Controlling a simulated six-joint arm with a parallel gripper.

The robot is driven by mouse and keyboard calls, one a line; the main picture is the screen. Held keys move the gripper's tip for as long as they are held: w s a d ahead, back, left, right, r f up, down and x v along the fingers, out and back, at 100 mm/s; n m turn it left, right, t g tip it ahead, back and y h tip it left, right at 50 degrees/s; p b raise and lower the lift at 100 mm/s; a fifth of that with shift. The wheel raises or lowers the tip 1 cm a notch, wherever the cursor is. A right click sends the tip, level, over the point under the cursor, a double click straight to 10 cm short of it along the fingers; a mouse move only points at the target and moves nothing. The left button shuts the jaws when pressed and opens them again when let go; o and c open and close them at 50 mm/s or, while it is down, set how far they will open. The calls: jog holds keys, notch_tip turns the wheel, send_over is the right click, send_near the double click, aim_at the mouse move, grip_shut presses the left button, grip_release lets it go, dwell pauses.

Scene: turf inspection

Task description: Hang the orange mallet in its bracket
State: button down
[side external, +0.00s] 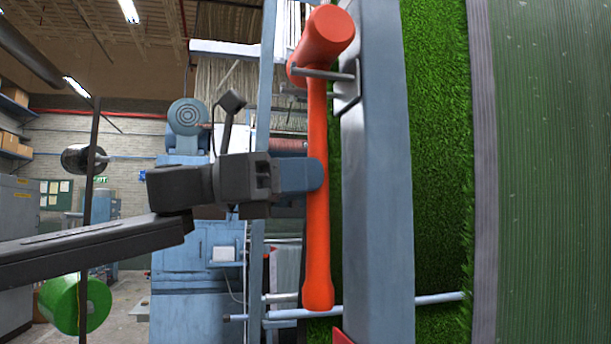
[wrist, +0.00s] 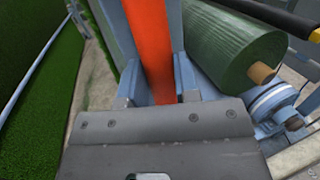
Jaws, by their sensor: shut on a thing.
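The orange mallet (side external: 317,190) hangs upright, head up, in front of a blue-grey post (side external: 378,200) in the side view. Its head (side external: 322,40) sits just above the metal prongs of the bracket (side external: 335,76), which is fixed to the post. The handle passes at the prongs; whether the head rests on them I cannot tell. My gripper (side external: 308,175) is shut on the handle around its middle, coming from the left. In the wrist view the orange handle (wrist: 152,45) stands between my two blue fingers (wrist: 161,82). The head and bracket are out of that view.
Green turf (side external: 437,150) hangs behind and right of the post, beside a ribbed grey-green sheet (side external: 550,170). A pale blue rail (side external: 440,298) crosses low near the handle's end. A green roll (wrist: 236,45) shows at right in the wrist view. Blue machinery (side external: 185,240) stands behind my arm.

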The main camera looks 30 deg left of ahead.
jog(key=shift+s+f, duration=0.1)
jog(key=shift+f, duration=0.5)
dwell(0.7)
dwell(0.3)
jog(key=c, duration=0.8)
grip_release()
jog(key=shift+f, duration=0.1)
jog(key=shift+c, duration=0.2)
jog(key=shift+o, duration=0.3)
jog(key=shift+f, duration=0.15)
jog(key=r+v, duration=0.1)
jog(key=v, duration=1.2)
jog(key=shift+a+f, duration=0.4)
jog(key=shift+a, duration=0.05)
jog(key=shift+s, duration=0.1)
